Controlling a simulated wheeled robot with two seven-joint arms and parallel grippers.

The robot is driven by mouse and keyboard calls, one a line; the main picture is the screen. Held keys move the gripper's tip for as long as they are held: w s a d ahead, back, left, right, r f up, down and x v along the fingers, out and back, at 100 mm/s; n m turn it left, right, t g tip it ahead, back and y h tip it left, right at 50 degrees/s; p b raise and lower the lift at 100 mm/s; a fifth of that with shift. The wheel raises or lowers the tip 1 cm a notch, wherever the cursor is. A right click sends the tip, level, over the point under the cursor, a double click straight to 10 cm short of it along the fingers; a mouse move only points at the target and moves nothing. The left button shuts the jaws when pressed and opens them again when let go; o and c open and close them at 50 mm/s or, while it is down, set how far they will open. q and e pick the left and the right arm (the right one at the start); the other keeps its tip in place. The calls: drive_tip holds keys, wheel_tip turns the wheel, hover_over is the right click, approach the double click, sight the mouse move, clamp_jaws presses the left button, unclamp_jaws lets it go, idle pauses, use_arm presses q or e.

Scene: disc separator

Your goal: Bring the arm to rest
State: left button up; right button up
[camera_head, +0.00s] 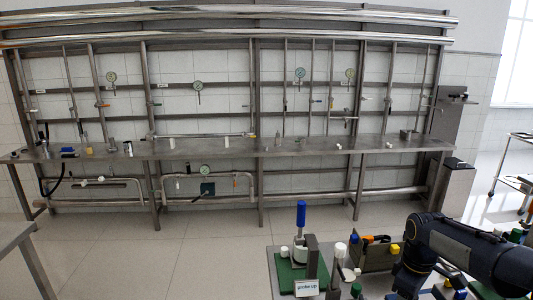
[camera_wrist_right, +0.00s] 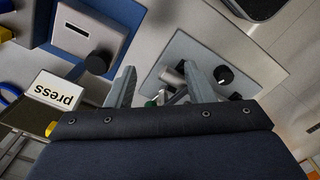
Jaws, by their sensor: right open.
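My right arm (camera_head: 465,250) comes in from the right edge in the head view, above the workbench at the bottom right. Its lower end drops toward the bench, and the fingertips cannot be made out there. In the right wrist view my right gripper (camera_wrist_right: 160,82) has its two grey fingers wide apart. Nothing is held between them. A grey plate with a black knob (camera_wrist_right: 224,74) lies beyond the fingers, apart from them as far as I can tell. My left gripper is in neither view.
A blue-handled device (camera_head: 301,220) stands on a green mat (camera_head: 286,274) behind a "probe up" sign (camera_head: 307,287). A grey bin (camera_head: 373,256) stands near my arm. The floor (camera_head: 170,255) left of the bench is clear.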

drive_tip(key=s+a+r+m+t+y, duration=0.1)
drive_tip(key=s+a+r+m, duration=0.15)
drive_tip(key=s, duration=0.45)
drive_tip(key=s+a+r+m+t+y, duration=0.1)
drive_tip(key=s+a+r+m+t, duration=0.1)
drive_tip(key=s+a+r, duration=0.3)
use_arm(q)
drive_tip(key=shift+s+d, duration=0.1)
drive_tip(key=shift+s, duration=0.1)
use_arm(e)
drive_tip(key=s+a+f+m+t+y, duration=0.1)
drive_tip(key=s+a+f+m, duration=0.1)
drive_tip(key=s, duration=0.4)
drive_tip(key=s+a+f+m+t, duration=0.1)
drive_tip(key=s+a+m, duration=0.1)
drive_tip(key=s, duration=0.5)
drive_tip(key=shift+s+a+f+m+t+y, duration=0.3)
drive_tip(key=shift+a+f+m+y, duration=0.1)
drive_tip(key=shift+m, duration=0.35)
drive_tip(key=shift+w+r, duration=0.1)
drive_tip(key=shift+w, duration=0.05)
